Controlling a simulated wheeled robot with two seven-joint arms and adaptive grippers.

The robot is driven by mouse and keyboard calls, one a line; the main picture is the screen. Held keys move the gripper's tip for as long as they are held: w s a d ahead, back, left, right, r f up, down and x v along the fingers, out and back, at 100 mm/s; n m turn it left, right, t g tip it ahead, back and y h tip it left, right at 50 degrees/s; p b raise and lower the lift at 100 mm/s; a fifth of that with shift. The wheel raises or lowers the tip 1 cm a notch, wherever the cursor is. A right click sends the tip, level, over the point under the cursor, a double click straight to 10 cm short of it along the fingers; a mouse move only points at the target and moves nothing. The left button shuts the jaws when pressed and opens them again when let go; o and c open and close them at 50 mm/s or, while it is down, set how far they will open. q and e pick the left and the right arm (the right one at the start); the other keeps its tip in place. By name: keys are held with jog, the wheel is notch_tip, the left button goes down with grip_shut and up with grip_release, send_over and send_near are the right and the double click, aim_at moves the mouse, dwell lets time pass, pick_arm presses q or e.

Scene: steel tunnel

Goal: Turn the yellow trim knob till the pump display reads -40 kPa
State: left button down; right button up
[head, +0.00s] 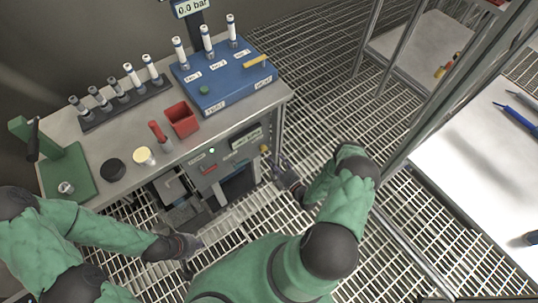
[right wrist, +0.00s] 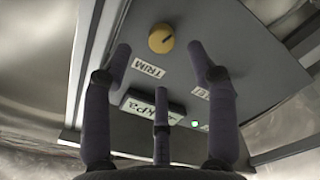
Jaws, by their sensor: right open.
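The yellow trim knob (head: 264,148) is on the front panel of the bench, at its right end. In the right wrist view the knob (right wrist: 161,39) has a dark pointer mark, with a TRIM label (right wrist: 148,70) beside it. The pump display (head: 246,138) is left of the knob; its digits are too small to read. In the right wrist view the display (right wrist: 138,107) shows "kPa", partly hidden by a finger. My right gripper (head: 284,174) is open, its fingers spread before the panel, apart from the knob. My left gripper (head: 192,252) seems open and empty, low before the bench.
A green lamp (head: 211,151) is lit on the panel. On the bench top (head: 222,124) are a red bin (head: 183,119), a blue rack (head: 222,75) and a green press (head: 68,175). A white table (head: 480,170) stands at the right. Grating floor lies between.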

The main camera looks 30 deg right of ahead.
jog(key=s, duration=0.5)
jog(key=shift+d, duration=0.2)
dwell(0.3)
jog(key=w+a+r+m+g+y+p, duration=0.1)
jog(key=w+a+r+m+g+p, duration=0.1)
jog(key=a+m+g, duration=0.4)
jog(key=w+a+r+m+g+y+p, duration=0.1)
jog(key=w+a+r+m+g+p, duration=0.15)
jog(key=a, duration=0.45)
jog(key=s+a+r+m+g+p, duration=0.1)
jog(key=s+a+r+m+g, duration=0.2)
jog(key=s, duration=0.5)
jog(key=s+a+r+m+g+p, duration=0.1)
jog(key=s+a+r+m+g, duration=0.3)
jog(key=s+a+r+g, duration=0.2)
jog(key=s+a+r, duration=0.2)
jog(key=s, duration=0.1)
jog(key=shift+r+y, duration=0.3)
jog(key=shift+y, duration=0.1)
